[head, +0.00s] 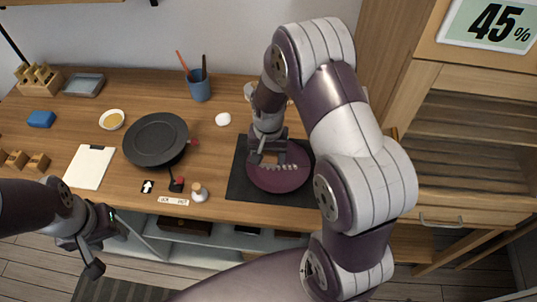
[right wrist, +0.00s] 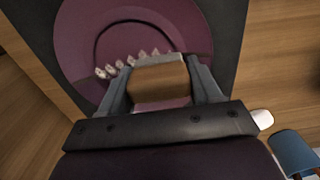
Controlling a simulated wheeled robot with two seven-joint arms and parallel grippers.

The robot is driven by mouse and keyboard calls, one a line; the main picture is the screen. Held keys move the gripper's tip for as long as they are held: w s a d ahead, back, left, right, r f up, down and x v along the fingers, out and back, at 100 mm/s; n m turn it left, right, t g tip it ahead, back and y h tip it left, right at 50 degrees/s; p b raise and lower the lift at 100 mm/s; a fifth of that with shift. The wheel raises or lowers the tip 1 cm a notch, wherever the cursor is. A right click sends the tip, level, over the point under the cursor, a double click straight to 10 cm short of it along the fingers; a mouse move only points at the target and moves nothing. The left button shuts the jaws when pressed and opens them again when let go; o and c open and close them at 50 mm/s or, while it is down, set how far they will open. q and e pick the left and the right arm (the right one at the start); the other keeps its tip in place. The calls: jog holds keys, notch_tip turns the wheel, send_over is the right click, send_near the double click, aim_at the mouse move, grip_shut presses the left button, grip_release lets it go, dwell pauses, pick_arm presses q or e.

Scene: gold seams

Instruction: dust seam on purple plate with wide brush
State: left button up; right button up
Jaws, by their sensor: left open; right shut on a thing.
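The round purple plate (head: 272,184) lies on a black mat (head: 240,182) under my right gripper (head: 268,157). In the right wrist view the plate (right wrist: 200,30) fills the upper middle. My right gripper (right wrist: 160,82) is shut on a wooden block, the wide brush's handle (right wrist: 160,80), and holds it over the plate. A row of pale jagged tufts (right wrist: 130,62) runs beside the block; I cannot tell whether it is bristles or the seam, or whether the brush touches the plate. My left gripper (head: 104,244) is open and empty before the table's front edge.
A dark pan-like dish (head: 155,138), a white-topped bottle (head: 199,192), a white clipboard (head: 90,167) and a small bowl (head: 112,119) stand left of the mat. A blue cup (head: 200,90) with sticks and a white round thing (head: 223,119) are behind.

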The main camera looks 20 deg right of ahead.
aim_at(289, 166)
jog(key=shift+s+p, duration=0.15)
jog(key=shift+p, duration=0.15)
jog(key=shift+w+d+r, duration=0.15)
jog(key=shift+w, duration=0.05)
jog(key=shift+s+d+p, duration=0.4)
jog(key=shift+s+p, duration=0.1)
jog(key=shift+s, duration=0.15)
jog(key=shift+s+d+f, duration=0.15)
jog(key=shift+d+f, duration=0.05)
jog(key=shift+d, duration=0.6)
jog(key=shift+s+d+p, duration=0.4)
jog(key=shift+s+p, duration=0.05)
jog(key=shift+s, duration=0.35)
jog(key=shift+w+d, duration=0.15)
jog(key=shift+d, duration=0.7)
jog(key=shift+r+p, duration=0.15)
jog(key=shift+p, duration=0.15)
jog(key=shift+s+a+p, duration=0.3)
jog(key=shift+w, duration=0.2)
jog(key=shift+s, duration=0.15)
